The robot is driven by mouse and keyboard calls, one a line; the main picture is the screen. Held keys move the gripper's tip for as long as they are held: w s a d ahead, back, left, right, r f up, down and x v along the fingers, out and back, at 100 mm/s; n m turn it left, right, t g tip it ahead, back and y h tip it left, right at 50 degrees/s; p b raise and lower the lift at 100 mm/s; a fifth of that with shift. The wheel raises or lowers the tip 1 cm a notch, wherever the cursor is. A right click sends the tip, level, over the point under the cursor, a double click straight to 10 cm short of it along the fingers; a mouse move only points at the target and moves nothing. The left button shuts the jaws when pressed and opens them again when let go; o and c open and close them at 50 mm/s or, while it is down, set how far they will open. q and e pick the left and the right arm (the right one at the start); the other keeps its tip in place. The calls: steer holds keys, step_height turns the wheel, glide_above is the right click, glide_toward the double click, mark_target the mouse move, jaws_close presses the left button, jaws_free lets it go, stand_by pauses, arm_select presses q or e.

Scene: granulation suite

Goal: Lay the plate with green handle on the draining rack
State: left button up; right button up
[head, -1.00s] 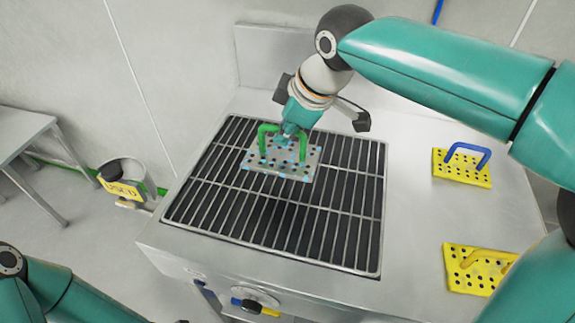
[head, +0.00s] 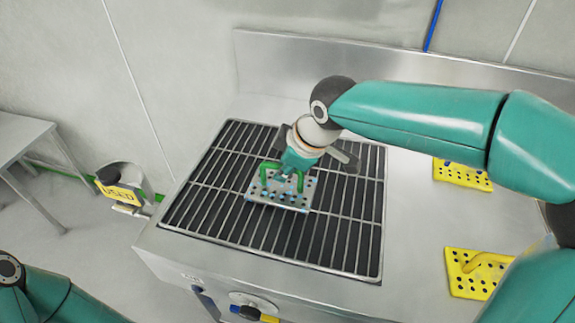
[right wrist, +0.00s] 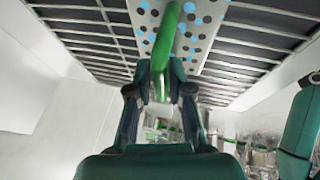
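The plate with green handle (head: 304,195) is a pale metal plate with dark holes and light-blue spots. It is over the middle of the draining rack (head: 350,225), a dark grid of metal bars in the steel bench. I cannot tell whether it touches the bars. My right gripper (head: 284,179) is above the plate. In the right wrist view its fingers (right wrist: 161,80) are closed around the green handle (right wrist: 169,35), with the spotted plate (right wrist: 205,20) and rack bars (right wrist: 100,30) beyond. My left gripper is out of view; only part of that arm shows at lower left.
A yellow plate (head: 470,180), partly hidden by my right arm, and a yellow plate with yellow handle (head: 466,286) lie on the bench's right side. A steel backsplash (head: 400,75) rises behind.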

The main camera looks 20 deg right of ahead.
steer(key=shift+o, duration=0.9)
steer(key=shift+r, duration=0.15)
steer(key=p+v, duration=0.1)
steer(key=v, duration=1.1)
